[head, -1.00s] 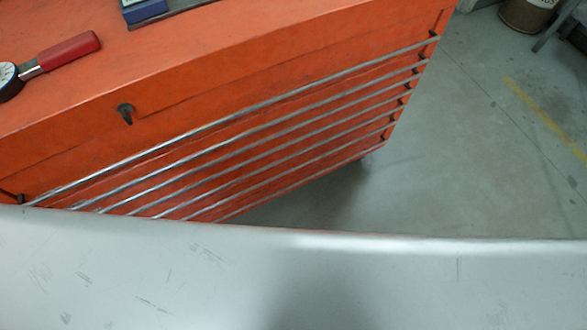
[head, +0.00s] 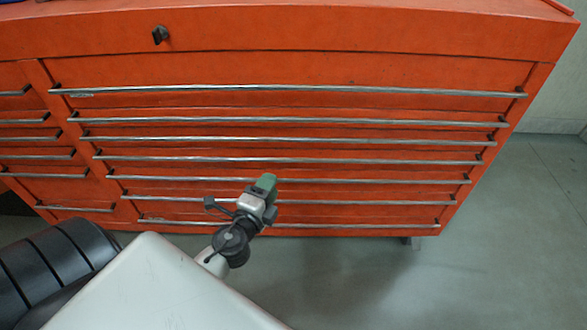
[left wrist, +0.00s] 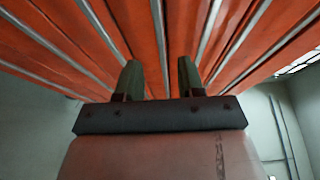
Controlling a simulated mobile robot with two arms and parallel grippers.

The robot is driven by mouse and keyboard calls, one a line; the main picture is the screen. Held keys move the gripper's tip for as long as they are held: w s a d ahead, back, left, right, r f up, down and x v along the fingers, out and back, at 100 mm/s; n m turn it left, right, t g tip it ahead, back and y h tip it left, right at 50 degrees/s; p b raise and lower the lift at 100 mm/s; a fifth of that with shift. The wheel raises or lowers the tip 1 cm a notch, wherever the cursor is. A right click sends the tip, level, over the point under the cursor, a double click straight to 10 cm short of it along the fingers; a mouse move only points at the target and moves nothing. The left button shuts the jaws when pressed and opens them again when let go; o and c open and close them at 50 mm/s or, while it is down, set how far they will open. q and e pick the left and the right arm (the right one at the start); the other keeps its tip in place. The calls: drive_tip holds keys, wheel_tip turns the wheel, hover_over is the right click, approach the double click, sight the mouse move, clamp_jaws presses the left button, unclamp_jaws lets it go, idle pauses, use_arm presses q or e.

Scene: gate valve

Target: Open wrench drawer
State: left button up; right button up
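A red tool chest (head: 300,70) with several wide drawers, each with a long metal bar handle, fills the upper part of the head view. All of the drawers look shut. I cannot tell which one is the wrench drawer. My left gripper (head: 266,184) is in front of the lower drawers in the head view. In the left wrist view, its two green fingers (left wrist: 160,78) stand apart with nothing between them, pointing toward the drawer fronts and bar handles (left wrist: 158,30). My right gripper is in neither view now.
A column of narrower drawers (head: 28,142) is at the left of the chest. A dark lock (head: 160,35) sits on the upper panel. Grey floor (head: 500,230) is clear to the right of the chest.

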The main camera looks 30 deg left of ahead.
sight(285, 162)
use_arm(q)
drive_tip(key=w, duration=0.3)
drive_tip(key=w+a+p, duration=0.1)
drive_tip(key=shift+w+r, duration=0.15)
drive_tip(key=shift+w, duration=0.25)
drive_tip(key=w, duration=0.3)
drive_tip(key=shift+w+a, duration=0.25)
drive_tip(key=shift+w, duration=0.15)
drive_tip(key=shift+w+a, duration=0.1)
drive_tip(key=shift+w, duration=0.55)
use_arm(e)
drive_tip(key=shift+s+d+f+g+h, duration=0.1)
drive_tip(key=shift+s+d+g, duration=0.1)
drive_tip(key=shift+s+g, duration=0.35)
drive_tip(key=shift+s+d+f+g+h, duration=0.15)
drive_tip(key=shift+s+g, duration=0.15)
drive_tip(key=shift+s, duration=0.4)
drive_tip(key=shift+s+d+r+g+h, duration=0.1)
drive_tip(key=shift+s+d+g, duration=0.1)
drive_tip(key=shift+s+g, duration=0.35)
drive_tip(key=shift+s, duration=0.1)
use_arm(q)
clamp_jaws()
drive_tip(key=shift+f, duration=0.2)
